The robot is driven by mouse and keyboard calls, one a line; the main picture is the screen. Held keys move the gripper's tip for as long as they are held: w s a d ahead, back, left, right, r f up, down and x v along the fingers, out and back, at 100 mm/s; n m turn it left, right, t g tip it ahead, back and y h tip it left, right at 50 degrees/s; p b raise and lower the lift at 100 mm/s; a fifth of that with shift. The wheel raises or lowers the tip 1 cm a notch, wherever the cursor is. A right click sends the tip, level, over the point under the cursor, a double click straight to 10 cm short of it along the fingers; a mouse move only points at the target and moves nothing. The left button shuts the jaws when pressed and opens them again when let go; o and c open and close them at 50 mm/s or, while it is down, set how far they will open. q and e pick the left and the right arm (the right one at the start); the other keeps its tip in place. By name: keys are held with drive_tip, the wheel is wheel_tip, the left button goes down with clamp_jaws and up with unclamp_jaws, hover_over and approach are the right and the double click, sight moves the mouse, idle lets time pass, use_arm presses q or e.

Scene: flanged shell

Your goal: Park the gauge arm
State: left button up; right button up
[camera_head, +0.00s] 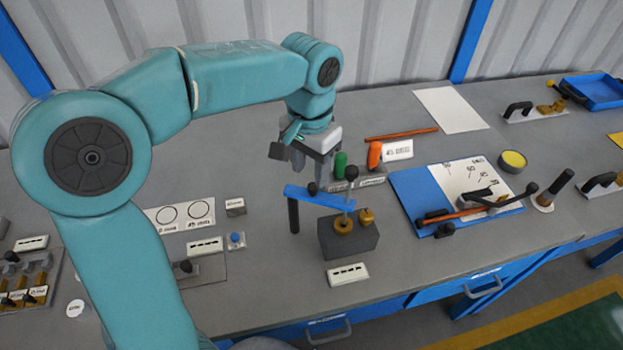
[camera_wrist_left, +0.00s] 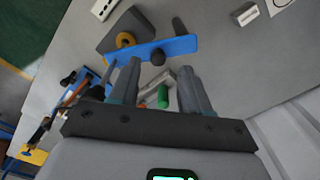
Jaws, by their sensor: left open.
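A blue bar (camera_head: 320,197), apparently the gauge arm, lies level across the top of a black post (camera_head: 293,215). A small black knob (camera_head: 312,188) stands on it. Its right end reaches over a dark grey block (camera_head: 347,240) with brass fittings and an upright rod. My left gripper (camera_head: 306,168) is open and empty just above the bar. In the left wrist view the bar (camera_wrist_left: 180,46) and its knob (camera_wrist_left: 157,57) show just beyond the spread fingers (camera_wrist_left: 157,72). Contact with the knob cannot be told. My right gripper is not in view.
Green and orange handles (camera_head: 374,154) stand close behind the bar. A blue board (camera_head: 412,188) with a scale sheet and levers lies to the right. Small white label blocks (camera_head: 347,274) stand around. The bench front edge is near; bare bench lies at back left.

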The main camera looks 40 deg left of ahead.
sight(313, 185)
use_arm(q)
drive_tip(key=f, duration=0.4)
drive_tip(key=shift+w+d, duration=0.15)
drive_tip(key=shift+w, duration=0.2)
drive_tip(key=shift+s+f, duration=0.15)
drive_tip(key=shift+s, duration=0.05)
drive_tip(key=shift+w, duration=0.15)
clamp_jaws()
